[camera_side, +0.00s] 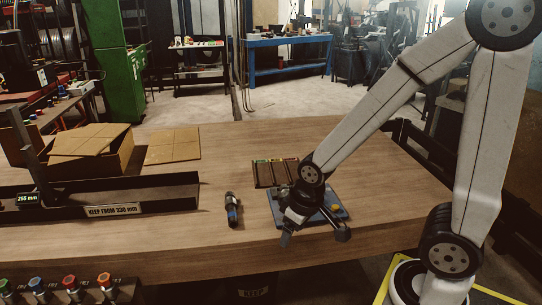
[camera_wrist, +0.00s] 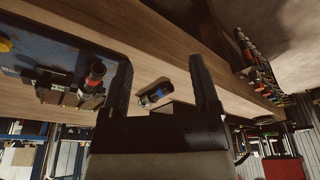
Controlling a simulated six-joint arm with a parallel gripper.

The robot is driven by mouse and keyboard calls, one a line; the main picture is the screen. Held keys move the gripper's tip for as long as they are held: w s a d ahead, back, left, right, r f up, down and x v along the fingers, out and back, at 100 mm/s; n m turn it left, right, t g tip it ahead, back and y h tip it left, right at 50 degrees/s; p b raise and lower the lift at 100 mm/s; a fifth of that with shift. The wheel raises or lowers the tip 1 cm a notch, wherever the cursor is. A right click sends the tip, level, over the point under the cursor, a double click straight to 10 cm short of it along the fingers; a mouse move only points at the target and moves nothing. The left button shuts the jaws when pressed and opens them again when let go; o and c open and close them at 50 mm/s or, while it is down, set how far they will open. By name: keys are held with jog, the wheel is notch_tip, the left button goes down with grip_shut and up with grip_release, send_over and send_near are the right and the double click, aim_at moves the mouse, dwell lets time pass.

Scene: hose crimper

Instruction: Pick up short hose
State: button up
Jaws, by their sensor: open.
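A short dark hose (camera_side: 232,210) with a blue band lies on the wooden table (camera_side: 180,225), left of my gripper (camera_side: 289,230) in the side view. In the wrist view the hose (camera_wrist: 156,94) shows in the gap between my two fingers, beyond the gripper body, with its blue band visible. My gripper (camera_wrist: 162,65) is open and empty. It is apart from the hose, over the front of a blue base plate (camera_side: 336,208) in the side view.
The blue plate (camera_wrist: 30,57) carries dark blocks and a red-ended dark part (camera_wrist: 96,72). A rack (camera_side: 275,172) stands behind it. A measuring trough (camera_side: 150,195) and cardboard box (camera_side: 90,150) stand left. Several coloured-capped items (camera_side: 70,283) line the front left.

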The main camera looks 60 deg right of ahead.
dwell(0.4)
jog(key=w+d+n, duration=0.2)
jog(key=d+n, duration=0.1)
jog(key=n, duration=0.3)
jog(key=w+d+r+n+g, duration=0.1)
jog(key=w+d+n, duration=0.1)
jog(key=n, duration=0.5)
jog(key=w+d+r+n+g, duration=0.1)
jog(key=w+d+n, duration=0.2)
jog(key=n, duration=0.4)
jog(key=shift+d+r, duration=0.1)
jog(key=shift+d, duration=0.5)
jog(key=d+n, duration=0.1)
jog(key=n, duration=0.1)
jog(key=d+n, duration=0.1)
jog(key=shift+w+r+n, duration=0.15)
jog(key=shift+w+n, duration=0.25)
jog(key=shift+w+d+r+n+g, duration=0.15)
jog(key=shift+d+n, duration=0.3)
jog(key=shift+n, duration=0.4)
jog(key=shift+w+d+r+n+g, duration=0.15)
jog(key=shift+d+n, duration=0.25)
jog(key=shift+n, duration=0.45)
jog(key=shift+f, duration=0.15)
jog(key=shift+f, duration=1.3)
